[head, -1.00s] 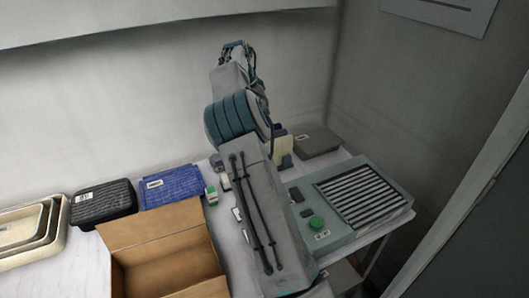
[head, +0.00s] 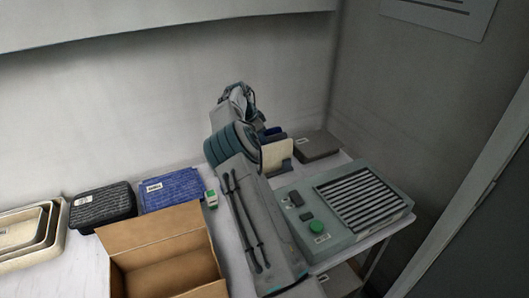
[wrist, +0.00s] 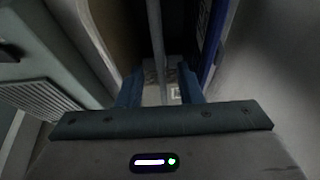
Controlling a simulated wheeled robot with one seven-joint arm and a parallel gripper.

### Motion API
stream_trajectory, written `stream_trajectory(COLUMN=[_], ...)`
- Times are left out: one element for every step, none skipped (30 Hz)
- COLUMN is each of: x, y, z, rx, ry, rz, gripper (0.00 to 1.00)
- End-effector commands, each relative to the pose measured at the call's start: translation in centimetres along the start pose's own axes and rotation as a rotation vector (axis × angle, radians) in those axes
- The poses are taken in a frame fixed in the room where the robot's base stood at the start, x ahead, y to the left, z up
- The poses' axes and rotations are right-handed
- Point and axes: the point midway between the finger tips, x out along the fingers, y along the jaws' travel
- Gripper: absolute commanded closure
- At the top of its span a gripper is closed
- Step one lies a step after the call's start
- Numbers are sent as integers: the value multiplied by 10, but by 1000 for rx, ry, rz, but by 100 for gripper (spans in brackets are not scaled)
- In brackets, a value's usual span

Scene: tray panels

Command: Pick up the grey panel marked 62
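In the wrist view my gripper (wrist: 159,88) is open, with its two blue-grey fingers apart. A thin grey panel (wrist: 157,40) stands on edge between the fingers, seen nearly edge-on, with a gap on either side. Its number cannot be read. A cream panel (wrist: 114,30) stands to its left and a blue panel (wrist: 212,40) to its right. In the head view the cream panel (head: 277,155) and the blue panel (head: 272,132) show beside my arm. The grey panel and my fingertips are hidden there by my arm.
A grey-green box with a slatted top and green button (head: 340,243) stands at the right. A flat grey case (head: 318,146) lies behind it. An open cardboard box (head: 150,232), a blue bundle (head: 172,188), a black case (head: 102,204) and nested trays (head: 55,235) are at the left.

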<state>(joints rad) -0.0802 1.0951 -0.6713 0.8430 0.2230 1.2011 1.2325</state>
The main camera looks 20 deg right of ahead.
Motion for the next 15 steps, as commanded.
stream_trajectory(x=[4, 7, 12, 16, 20, 27, 32, 37, 42, 45, 47, 48, 49, 49, 49], y=[0, 0, 0, 0, 0, -1, -1, -1, -1, -1, -1, -1, -2, -2, -2], z=[0, 0, 0, 0, 0, 0, 0, 0, 0, 0, 0, 1, 1, 1, 1], rx=[0, 0, 0, 0, -1, -1, -1, -1, -1, -1, -1, -1, -1, -1, -1], ry=[0, 0, 0, 0, 0, 1, 1, 0, 0, 0, 0, 0, 0, 0, 0], rz=[2, 2, 3, 4, 4, 4, 4, 4, 2, 1, 1, 0, 0, 0, 0], gripper=[67, 67, 67, 67, 67, 67, 67, 67, 67, 67, 67, 67, 67, 67, 67])
